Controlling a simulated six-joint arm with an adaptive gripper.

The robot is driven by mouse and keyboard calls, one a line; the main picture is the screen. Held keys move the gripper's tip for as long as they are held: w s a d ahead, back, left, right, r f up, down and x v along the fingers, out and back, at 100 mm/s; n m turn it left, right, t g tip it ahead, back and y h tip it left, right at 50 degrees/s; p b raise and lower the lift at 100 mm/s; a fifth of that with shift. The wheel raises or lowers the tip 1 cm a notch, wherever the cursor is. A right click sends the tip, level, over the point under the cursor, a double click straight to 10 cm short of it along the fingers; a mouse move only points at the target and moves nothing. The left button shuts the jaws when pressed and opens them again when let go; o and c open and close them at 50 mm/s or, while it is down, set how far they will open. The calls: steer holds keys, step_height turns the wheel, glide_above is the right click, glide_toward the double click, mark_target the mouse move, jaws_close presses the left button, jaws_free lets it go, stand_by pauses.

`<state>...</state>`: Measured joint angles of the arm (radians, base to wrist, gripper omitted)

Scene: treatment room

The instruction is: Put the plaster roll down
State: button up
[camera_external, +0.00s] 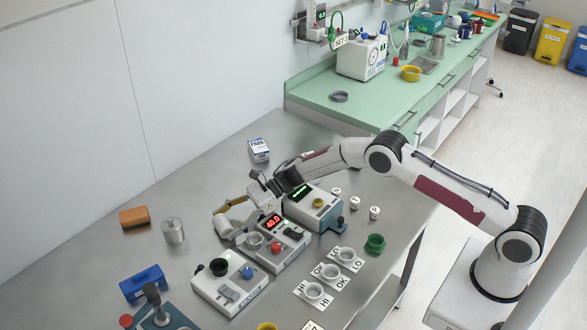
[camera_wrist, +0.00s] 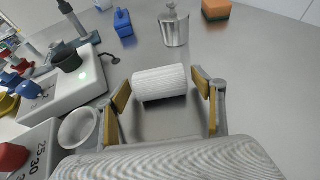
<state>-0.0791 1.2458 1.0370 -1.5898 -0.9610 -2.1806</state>
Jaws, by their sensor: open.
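The plaster roll (camera_wrist: 160,82) is a white ribbed cylinder lying on its side on the grey metal table. In the wrist view it lies between the fingers of my gripper (camera_wrist: 162,92), with a small gap showing at each end. In the external view my gripper (camera_external: 237,213) is low over the table, left of the device with the red display, and the roll (camera_external: 222,227) is partly hidden by it. My gripper is open, its tan finger pads apart.
A metal canister (camera_external: 173,231), an orange sponge (camera_external: 134,217) and a blue block (camera_external: 145,283) stand to the left. The red-display device (camera_external: 273,245) and a white device with a black knob (camera_external: 229,287) are close by. Bare table lies behind the roll.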

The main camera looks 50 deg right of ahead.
steer(key=shift+s+d+r, duration=0.15)
steer(key=shift+d+r, duration=0.05)
steer(key=shift+d, duration=0.2)
steer(key=r, duration=0.3)
steer(key=d+r, duration=0.1)
steer(key=r, duration=0.1)
steer(key=shift+s+r, duration=0.25)
steer(key=shift+r, duration=1.05)
